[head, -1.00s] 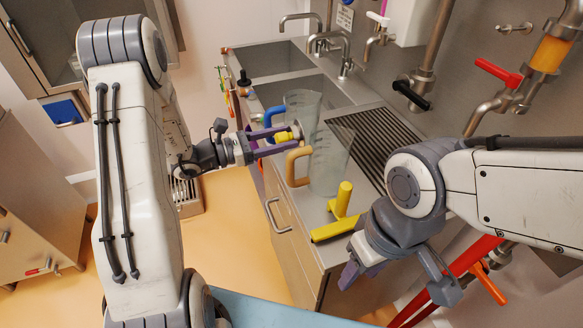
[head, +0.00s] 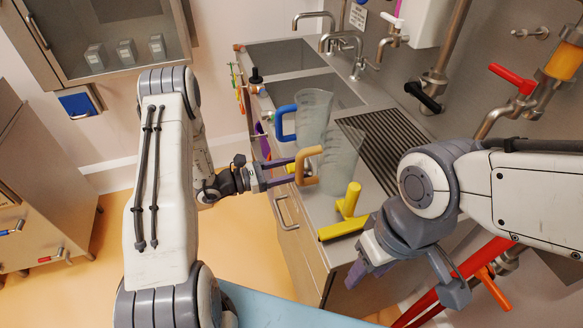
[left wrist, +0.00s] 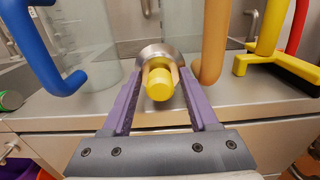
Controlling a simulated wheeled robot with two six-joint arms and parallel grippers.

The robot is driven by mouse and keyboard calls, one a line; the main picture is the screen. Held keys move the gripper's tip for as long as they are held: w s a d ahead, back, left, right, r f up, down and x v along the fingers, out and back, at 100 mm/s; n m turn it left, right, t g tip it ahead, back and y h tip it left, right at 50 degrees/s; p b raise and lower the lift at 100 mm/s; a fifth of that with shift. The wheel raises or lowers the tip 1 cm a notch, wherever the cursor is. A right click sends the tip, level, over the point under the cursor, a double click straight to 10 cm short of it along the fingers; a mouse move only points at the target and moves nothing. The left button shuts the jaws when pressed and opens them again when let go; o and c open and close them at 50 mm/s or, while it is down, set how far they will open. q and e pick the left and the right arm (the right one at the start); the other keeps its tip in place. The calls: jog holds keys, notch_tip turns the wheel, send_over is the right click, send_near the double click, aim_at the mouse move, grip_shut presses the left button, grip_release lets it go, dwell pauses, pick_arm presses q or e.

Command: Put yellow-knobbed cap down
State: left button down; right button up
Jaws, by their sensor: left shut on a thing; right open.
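The yellow-knobbed cap (left wrist: 159,82) is a round metal disc with a yellow knob. In the left wrist view it sits between the purple fingers of my left gripper (left wrist: 158,75), which is shut on it, with the knob towards the camera. My right gripper (head: 364,272) is open and empty, low near the counter's front right corner.
A blue-handled clear pitcher (head: 314,115) stands behind the tan-handled one. A yellow tool (head: 343,228) lies to their right on the counter. A ribbed drainboard (head: 380,145) and sinks (head: 277,55) lie behind. Red and orange pipework (head: 487,285) is at the right.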

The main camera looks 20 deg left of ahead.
pick_arm(q)
jog(key=shift+f, duration=0.15)
jog(key=shift+c, duration=2.2)
grip_release()
